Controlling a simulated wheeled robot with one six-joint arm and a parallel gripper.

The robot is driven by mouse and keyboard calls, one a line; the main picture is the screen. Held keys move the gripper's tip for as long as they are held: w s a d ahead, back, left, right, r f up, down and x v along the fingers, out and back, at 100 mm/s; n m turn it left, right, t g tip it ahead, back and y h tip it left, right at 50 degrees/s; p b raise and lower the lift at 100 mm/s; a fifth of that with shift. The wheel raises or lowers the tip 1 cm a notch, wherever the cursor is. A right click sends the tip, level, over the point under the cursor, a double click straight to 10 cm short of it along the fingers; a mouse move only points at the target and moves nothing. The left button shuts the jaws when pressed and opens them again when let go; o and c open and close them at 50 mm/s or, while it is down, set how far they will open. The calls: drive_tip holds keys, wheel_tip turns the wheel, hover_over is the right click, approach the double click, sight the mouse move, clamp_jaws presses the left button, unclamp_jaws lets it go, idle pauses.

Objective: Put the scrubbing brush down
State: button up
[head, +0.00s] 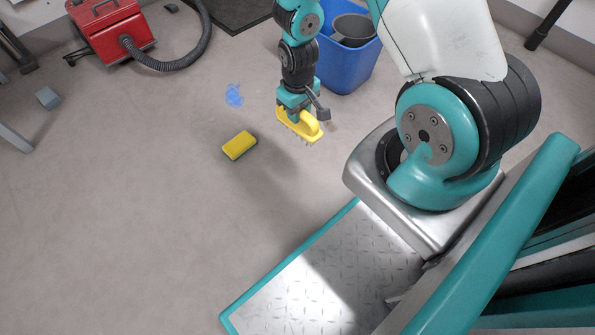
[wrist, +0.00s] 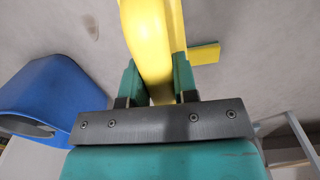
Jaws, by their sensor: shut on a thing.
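The yellow scrubbing brush (head: 300,124) is in my gripper (head: 296,108), bristles downward, held above the grey floor. In the wrist view the brush (wrist: 150,45) fills the space between the two green fingertips (wrist: 158,80), which are shut on its handle. The head view shows a shadow on the floor below the brush. The far side of the brush is hidden in both views.
A yellow sponge (head: 239,145) lies on the floor to the left of the brush and below it in the picture. A blue spill (head: 234,95) is beyond it. A blue bin (head: 349,75) stands behind my gripper. A red vacuum (head: 109,28) with a hose is at the back left.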

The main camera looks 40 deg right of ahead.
wheel_tip(320, 180, down, 20)
drive_tip(key=b, duration=1.2)
drive_tip(key=shift+f, duration=0.15)
drive_tip(key=o, duration=0.8)
drive_tip(key=shift+o, duration=0.2)
